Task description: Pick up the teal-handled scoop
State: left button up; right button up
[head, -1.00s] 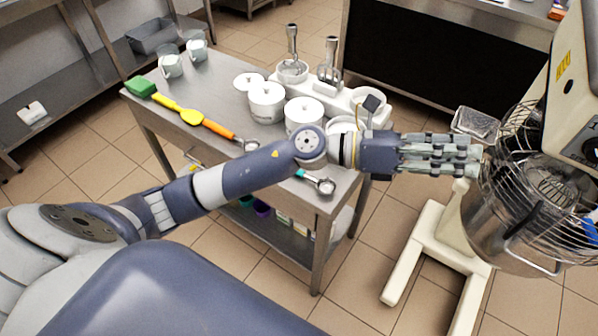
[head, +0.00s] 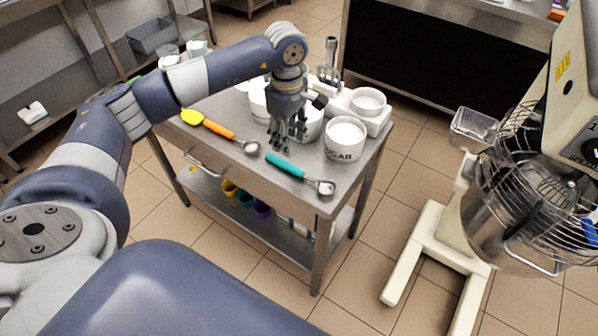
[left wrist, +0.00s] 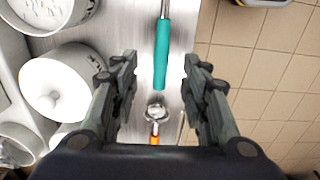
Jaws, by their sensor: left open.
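The teal-handled scoop (head: 286,166) lies on the steel table near its front right edge, its metal bowl pointing right. My left gripper (head: 287,142) points down above the table, just behind the teal handle's left end in the head view. In the left wrist view the teal handle (left wrist: 162,52) lies ahead between the two open fingers (left wrist: 158,95), and nothing is held. The scoop's bowl is out of that view. My right gripper is not in view.
An orange-handled scoop (head: 218,128) lies to the left on the steel table (head: 262,188). White tubs, one a sugar tub (head: 345,140), stand close behind and right of the gripper. A mixer with a wire guard (head: 540,190) stands at the right.

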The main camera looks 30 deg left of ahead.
pick_arm(q)
send_over(289, 165)
notch_tip(289, 165, down, 4)
jog(key=shift+w+d+f+p, duration=0.1)
jog(key=shift+f+p, duration=0.1)
jog(key=shift+p, duration=0.1)
jog(key=shift+f, duration=0.3)
notch_tip(289, 165, down, 4)
jog(key=shift+r+p, duration=0.2)
jog(key=shift+p, duration=0.7)
jog(key=shift+a+f, duration=0.2)
jog(key=shift+f, duration=0.3)
grip_shut()
